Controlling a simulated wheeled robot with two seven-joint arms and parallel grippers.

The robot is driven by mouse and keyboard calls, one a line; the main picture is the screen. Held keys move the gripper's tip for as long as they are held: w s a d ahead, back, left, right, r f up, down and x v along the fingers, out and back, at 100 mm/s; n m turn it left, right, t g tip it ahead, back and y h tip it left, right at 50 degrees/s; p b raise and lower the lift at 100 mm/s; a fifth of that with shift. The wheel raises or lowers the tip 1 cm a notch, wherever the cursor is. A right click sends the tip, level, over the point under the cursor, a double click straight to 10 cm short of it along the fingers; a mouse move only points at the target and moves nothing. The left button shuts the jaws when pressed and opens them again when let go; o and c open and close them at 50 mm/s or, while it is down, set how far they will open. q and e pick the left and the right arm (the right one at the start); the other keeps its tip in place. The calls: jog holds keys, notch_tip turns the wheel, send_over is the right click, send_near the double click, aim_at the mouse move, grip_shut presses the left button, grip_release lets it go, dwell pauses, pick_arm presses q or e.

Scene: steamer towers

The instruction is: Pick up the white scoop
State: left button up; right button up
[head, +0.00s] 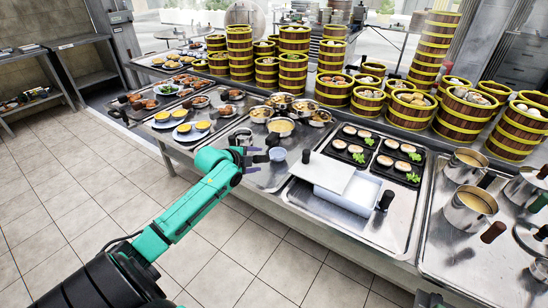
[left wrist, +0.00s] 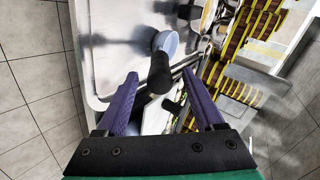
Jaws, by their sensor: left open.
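The white scoop (head: 277,154) sits on the metal counter just right of my left gripper. Its black handle rises from the bowl. In the left wrist view the scoop's pale bowl (left wrist: 169,43) lies ahead of the fingers, and its dark handle stands above the gap between them, apart from both. My left gripper (head: 254,160) is open and empty; its two purple fingers also show in the left wrist view (left wrist: 160,95). My right gripper is not in view.
A white box (head: 340,202) with a partly shifted lid is set in the counter to the right, with black handles nearby. Several metal pots (head: 281,127) stand behind the scoop. Steamer towers (head: 293,70) line the back. Open floor lies in front.

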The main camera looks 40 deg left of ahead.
pick_arm(q)
jog(key=x, duration=0.3)
jog(key=shift+s, duration=0.15)
jog(key=c, duration=0.3)
grip_shut()
dwell(0.8)
jog(key=shift+r, duration=0.1)
